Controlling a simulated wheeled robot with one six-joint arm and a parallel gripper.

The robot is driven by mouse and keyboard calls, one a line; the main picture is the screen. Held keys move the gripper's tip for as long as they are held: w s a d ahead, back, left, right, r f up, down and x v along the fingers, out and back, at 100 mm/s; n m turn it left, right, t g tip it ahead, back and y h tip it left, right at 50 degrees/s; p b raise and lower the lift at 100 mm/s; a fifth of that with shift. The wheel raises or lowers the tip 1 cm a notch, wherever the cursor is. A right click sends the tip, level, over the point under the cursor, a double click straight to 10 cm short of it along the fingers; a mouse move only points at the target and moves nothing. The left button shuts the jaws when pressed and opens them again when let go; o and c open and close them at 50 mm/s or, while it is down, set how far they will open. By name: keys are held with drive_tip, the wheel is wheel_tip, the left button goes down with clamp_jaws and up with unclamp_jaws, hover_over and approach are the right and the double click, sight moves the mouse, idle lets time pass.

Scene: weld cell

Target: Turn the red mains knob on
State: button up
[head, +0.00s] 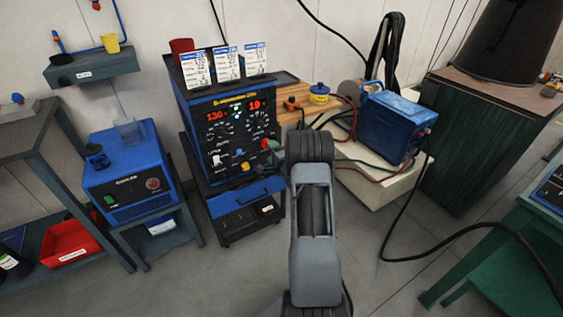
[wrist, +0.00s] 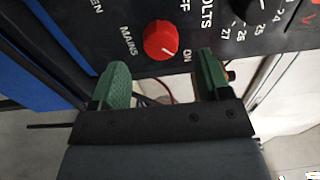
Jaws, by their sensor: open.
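The red mains knob (wrist: 160,40) is on the black front panel (wrist: 125,12) of the welding machine, with MAINS, OFF and ON lettering around it. The knob lies just beyond the gap between the fingertips, and I see no contact. In the head view the red knob (head: 266,143) is at the panel's lower right, beside my arm, whose fingers are hidden there.
The welder (head: 235,125) has lit red displays, other knobs and cards standing on top. A blue unit (head: 130,175) is at left. A blue box (head: 393,125) with cables stands on a pale bench at right. A black dial (wrist: 262,8) is near the knob. The floor in front is clear.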

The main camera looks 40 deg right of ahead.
drive_tip(key=s+a+p, duration=0.1)
drive_tip(key=s, duration=0.8)
drive_tip(key=shift+a, duration=0.15)
